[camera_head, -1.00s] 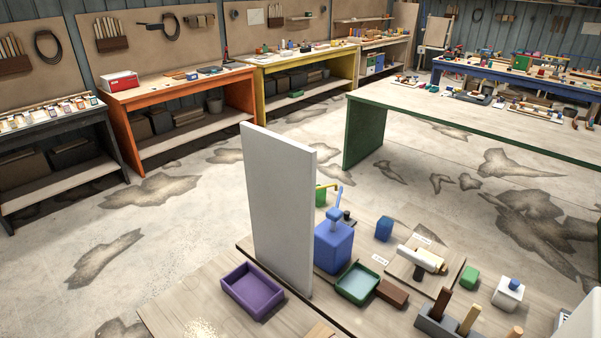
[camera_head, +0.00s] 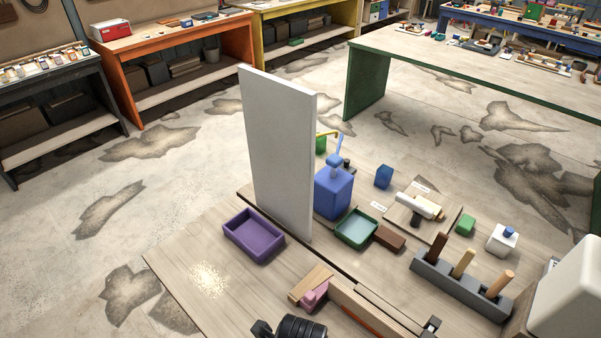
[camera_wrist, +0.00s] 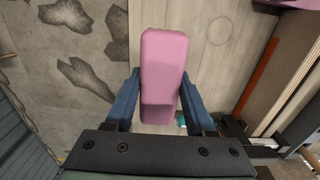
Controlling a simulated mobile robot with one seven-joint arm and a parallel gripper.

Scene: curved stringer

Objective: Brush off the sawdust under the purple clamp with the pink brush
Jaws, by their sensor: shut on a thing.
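My gripper (camera_wrist: 158,100) has its blue fingers shut on a long pink block, the pink brush (camera_wrist: 165,65), in the wrist view. Its bristles are not visible. A mauve piece (camera_head: 315,294), which seems to be the purple clamp, sits by the left end of a wooden strip in the head view. A purplish edge (camera_wrist: 291,3), perhaps the same clamp, shows at the top right of the wrist view, apart from the brush. I cannot make out sawdust under the clamp. A pale speckled patch (camera_head: 208,279), like sawdust, lies on the bench farther left.
A purple tray (camera_head: 253,236) and a tall white panel (camera_head: 279,150) stand on the bench. Behind are a blue bottle (camera_head: 333,193), a green tray (camera_head: 356,228) and a grey holder (camera_head: 460,282) with wooden handles. The bench's left part is mostly clear.

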